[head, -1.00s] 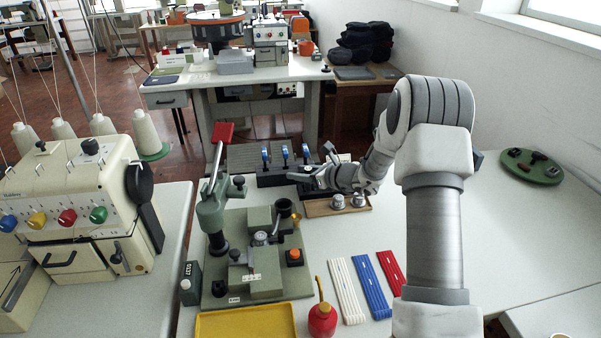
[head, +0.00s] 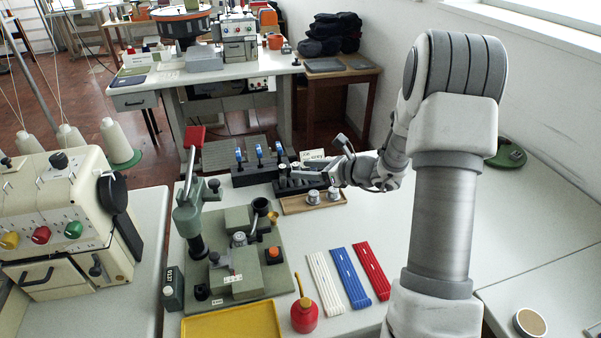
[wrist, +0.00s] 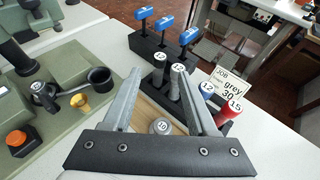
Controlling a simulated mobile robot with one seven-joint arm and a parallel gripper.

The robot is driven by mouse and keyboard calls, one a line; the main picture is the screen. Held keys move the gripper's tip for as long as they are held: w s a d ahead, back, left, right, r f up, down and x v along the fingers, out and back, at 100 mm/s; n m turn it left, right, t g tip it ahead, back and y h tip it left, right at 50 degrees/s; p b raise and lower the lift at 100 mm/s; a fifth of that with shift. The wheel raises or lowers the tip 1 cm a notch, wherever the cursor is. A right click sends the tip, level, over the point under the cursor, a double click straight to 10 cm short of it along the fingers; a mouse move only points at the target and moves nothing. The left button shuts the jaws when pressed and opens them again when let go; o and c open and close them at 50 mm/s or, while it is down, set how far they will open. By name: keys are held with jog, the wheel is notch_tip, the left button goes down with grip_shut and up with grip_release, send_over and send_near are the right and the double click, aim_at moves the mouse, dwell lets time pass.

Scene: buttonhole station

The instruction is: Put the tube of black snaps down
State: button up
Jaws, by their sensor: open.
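My gripper (wrist: 163,92) is open in the wrist view, its two grey fingers spread apart. A dark tube (wrist: 158,75) with a white cap marked 12 stands upright just beyond the fingertips; I take it for the black snaps. A grey tube (wrist: 177,84) stands close beside it, on its right. Both look apart from the fingers, though the right finger partly overlaps the view of the grey one. Their lower ends are hidden. In the head view my gripper (head: 318,172) is at the small dark tube rack (head: 300,187), where single tubes are too small to tell apart.
A wooden tray (head: 318,206) with metal jars lies in front. Blue-handled levers (head: 260,152) stand behind. The green press (head: 235,260) is left.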

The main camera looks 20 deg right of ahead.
jog(key=s+a+r+n+g, duration=0.6)
jog(key=s+a+r+n, duration=0.5)
jog(key=s+n, duration=0.35)
jog(key=s+d+r+n+h, duration=0.2)
jog(key=s+n+h, duration=0.1)
jog(key=s+n, duration=0.3)
jog(key=s+d+r+n+t+h, duration=0.1)
jog(key=s+d+r+n+h, duration=0.15)
jog(key=s, duration=0.45)
jog(key=s+d+r+n+h, duration=0.1)
jog(key=s+n+h, duration=0.2)
jog(key=s+n, duration=0.3)
notch_tip(320, 180, up, 8)
jog(key=p, duration=0.8)
jog(key=shift+d+r+m, duration=0.15)
jog(key=shift+m, duration=0.25)
